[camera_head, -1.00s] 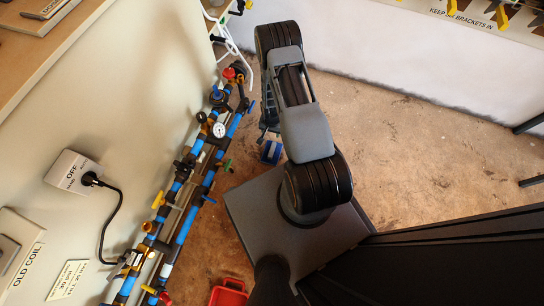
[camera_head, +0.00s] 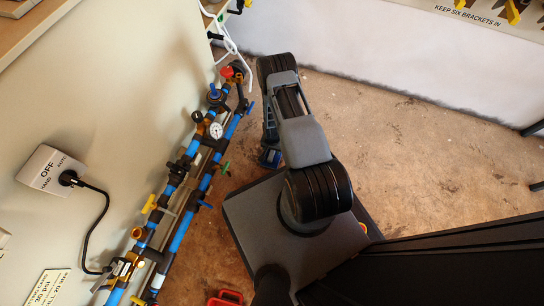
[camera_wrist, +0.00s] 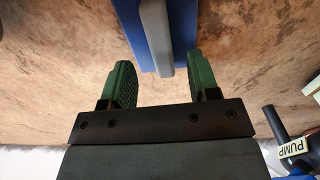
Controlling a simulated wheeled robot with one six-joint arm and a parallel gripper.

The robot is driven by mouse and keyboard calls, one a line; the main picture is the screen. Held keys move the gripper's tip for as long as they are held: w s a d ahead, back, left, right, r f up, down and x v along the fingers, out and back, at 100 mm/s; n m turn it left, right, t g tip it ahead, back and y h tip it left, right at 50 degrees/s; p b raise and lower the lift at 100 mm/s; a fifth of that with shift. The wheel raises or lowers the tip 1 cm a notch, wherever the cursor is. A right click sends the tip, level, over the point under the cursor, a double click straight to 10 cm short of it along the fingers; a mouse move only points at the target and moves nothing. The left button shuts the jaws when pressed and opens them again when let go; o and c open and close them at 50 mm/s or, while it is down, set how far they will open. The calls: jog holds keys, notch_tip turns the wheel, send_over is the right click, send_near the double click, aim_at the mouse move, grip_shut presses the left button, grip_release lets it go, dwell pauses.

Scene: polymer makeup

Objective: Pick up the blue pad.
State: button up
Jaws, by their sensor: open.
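A blue pad with a grey strip along its middle (camera_wrist: 165,30) enters from the top of the wrist view. My gripper (camera_wrist: 160,64) is open, with a green finger on either side. The pad's near end shows in the gap between the fingertips, and no finger visibly touches it. I cannot tell how much height separates them. In the head view my arm hangs down just above the pad.
Blue pipes with valves and a gauge (camera_head: 215,131) run along the left wall, close to my arm. A red tray (camera_head: 226,298) lies at the bottom edge. A "PUMP" label (camera_wrist: 293,147) sits right of my gripper.

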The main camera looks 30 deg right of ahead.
aim_at(272, 152)
notch_tip(272, 152, down, 4)
jog(key=shift+a+f+b, duration=0.1)
jog(key=shift+f+b, duration=0.1)
jog(key=shift+b, duration=1)
jog(key=shift+r, duration=0.1)
jog(key=shift+c, duration=0.4)
jog(key=c, duration=0.9)
jog(key=shift+c, duration=0.2)
